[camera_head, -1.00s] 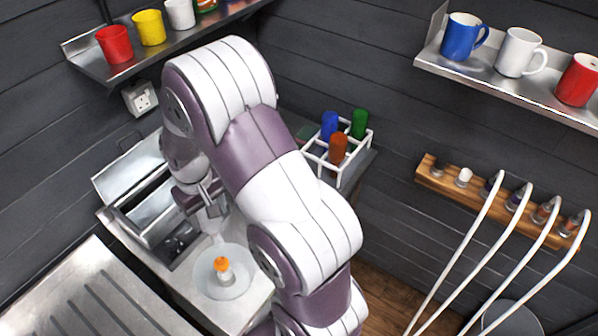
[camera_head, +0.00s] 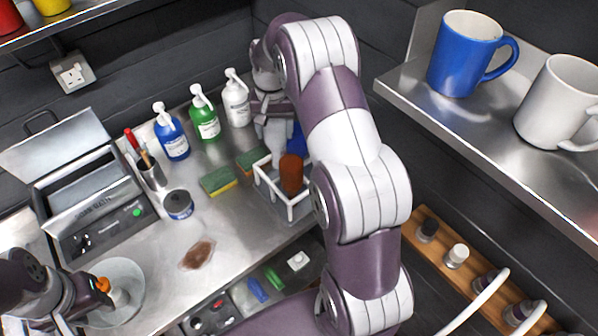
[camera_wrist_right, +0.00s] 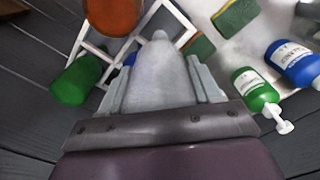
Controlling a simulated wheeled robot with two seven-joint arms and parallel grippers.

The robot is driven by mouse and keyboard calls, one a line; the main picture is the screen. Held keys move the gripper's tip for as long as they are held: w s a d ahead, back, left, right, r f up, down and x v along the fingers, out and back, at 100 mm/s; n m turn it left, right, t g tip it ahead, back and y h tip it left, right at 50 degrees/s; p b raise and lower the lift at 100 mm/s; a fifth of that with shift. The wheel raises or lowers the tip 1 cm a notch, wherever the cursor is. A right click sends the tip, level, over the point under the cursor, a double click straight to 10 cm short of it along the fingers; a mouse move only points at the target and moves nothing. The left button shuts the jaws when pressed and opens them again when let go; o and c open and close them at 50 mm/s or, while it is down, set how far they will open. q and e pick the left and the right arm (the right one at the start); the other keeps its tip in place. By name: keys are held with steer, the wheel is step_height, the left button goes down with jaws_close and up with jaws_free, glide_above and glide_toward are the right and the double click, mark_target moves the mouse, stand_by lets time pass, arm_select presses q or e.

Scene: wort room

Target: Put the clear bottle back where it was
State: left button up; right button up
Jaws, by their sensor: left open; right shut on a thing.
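My right gripper (camera_head: 270,104) is shut on the clear bottle (camera_head: 275,136), a greyish see-through bottle. It holds the bottle at the back of the white rack (camera_head: 288,207), near the blue bottle (camera_head: 299,142) and the orange-brown bottle (camera_head: 291,174). The right wrist view shows the clear bottle (camera_wrist_right: 160,78) between the fingers, its narrow end pointing to the rack frame (camera_wrist_right: 178,17). I cannot tell whether it touches the rack. My left gripper (camera_head: 98,292) is open at the lower left, beside an orange-capped bottle (camera_head: 117,293) in a round dish (camera_head: 128,311).
Green (camera_head: 204,118), blue (camera_head: 171,133) and white (camera_head: 236,100) pump bottles stand behind the rack's left. Sponges (camera_head: 218,181) lie beside it. A green bottle (camera_wrist_right: 75,82) shows in the wrist view. A mug shelf (camera_head: 480,125) juts in at the right. The middle counter has a brown stain (camera_head: 197,254).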

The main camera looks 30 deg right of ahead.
mark_target(273, 156)
steer(key=f, duration=0.1)
steer(key=a+f+p, duration=0.1)
steer(key=f, duration=0.1)
steer(key=f+p, duration=0.1)
steer(key=shift+a+f, duration=0.3)
steer(key=shift+f, duration=0.1)
steer(key=f, duration=0.2)
steer(key=f+p, duration=0.1)
steer(key=f, duration=0.1)
steer(key=shift+d, duration=0.35)
steer(key=shift+d+f, duration=0.1)
steer(key=shift+f, duration=0.05)
steer(key=shift+a+f, duration=0.15)
steer(key=shift+a, duration=0.15)
steer(key=o, duration=0.9)
arm_select(q)
steer(key=r, duration=0.1)
steer(key=a+r, duration=0.1)
steer(key=r, duration=0.1)
steer(key=shift+w, duration=0.1)
arm_select(e)
steer(key=shift+o, duration=0.6)
steer(key=shift+d, duration=0.15)
